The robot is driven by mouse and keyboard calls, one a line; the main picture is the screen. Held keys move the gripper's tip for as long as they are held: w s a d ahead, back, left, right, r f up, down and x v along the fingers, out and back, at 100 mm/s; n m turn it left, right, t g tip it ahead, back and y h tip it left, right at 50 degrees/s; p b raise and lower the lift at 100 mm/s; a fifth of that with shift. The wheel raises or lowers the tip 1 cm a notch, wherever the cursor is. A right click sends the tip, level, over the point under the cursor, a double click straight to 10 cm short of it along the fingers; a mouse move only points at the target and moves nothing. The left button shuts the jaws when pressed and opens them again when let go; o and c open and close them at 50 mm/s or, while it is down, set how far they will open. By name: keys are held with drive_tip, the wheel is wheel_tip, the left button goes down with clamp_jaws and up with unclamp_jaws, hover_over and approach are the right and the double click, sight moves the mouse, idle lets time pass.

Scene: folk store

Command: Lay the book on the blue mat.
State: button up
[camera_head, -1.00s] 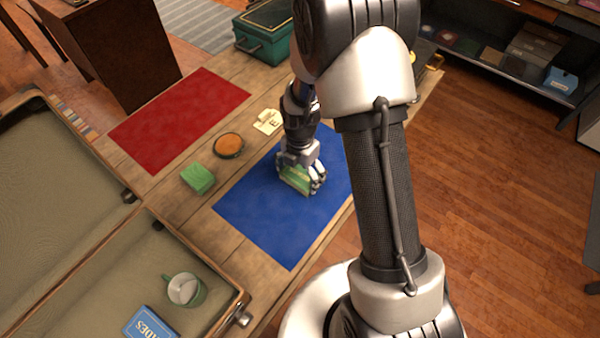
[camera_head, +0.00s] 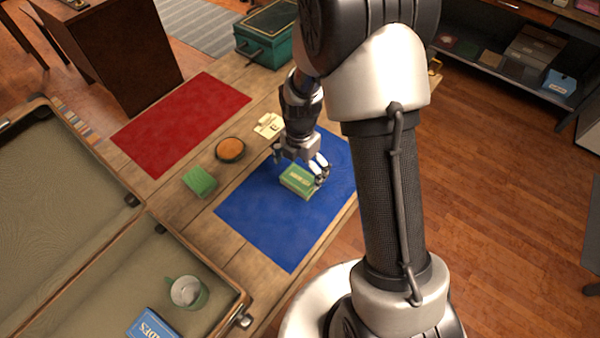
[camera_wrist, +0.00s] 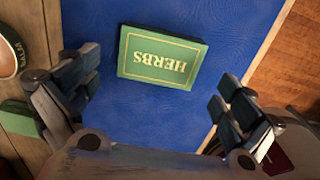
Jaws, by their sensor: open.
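The green book (camera_head: 298,181), titled "HERBS" in the wrist view (camera_wrist: 161,57), lies flat on the blue mat (camera_head: 262,222). The mat also fills the middle of the wrist view (camera_wrist: 150,115). My gripper (camera_head: 301,170) is open just above the book, with its fingers apart. In the wrist view my gripper (camera_wrist: 155,100) has one finger to each side, and the book lies between and beyond them, not touched there.
A red mat (camera_head: 180,122), a round orange-topped tin (camera_head: 230,149), a green block (camera_head: 200,181) and a cream tag (camera_head: 268,125) lie on the wooden table. An open suitcase (camera_head: 235,305) holds a green mug (camera_head: 187,292) and a blue book (camera_head: 153,325). A teal box (camera_head: 266,35) stands behind.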

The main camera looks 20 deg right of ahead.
wheel_tip(320, 180, up, 7)
drive_tip(key=p, duration=0.2)
wheel_tip(320, 180, up, 11)
drive_tip(key=m+t, duration=0.1)
drive_tip(key=m, duration=0.6)
hover_over(300, 179)
drive_tip(key=s, duration=0.4)
drive_tip(key=s+r+m+t, duration=0.1)
drive_tip(key=s+r+m, duration=0.4)
drive_tip(key=s+m, duration=0.3)
drive_tip(key=s+r+m+t, duration=0.2)
drive_tip(key=s+r+m, duration=0.4)
drive_tip(key=s+m, duration=0.3)
drive_tip(key=shift+s+r+m+t, duration=0.2)
drive_tip(key=shift+m+t, duration=0.1)
drive_tip(key=shift+m, duration=0.3)
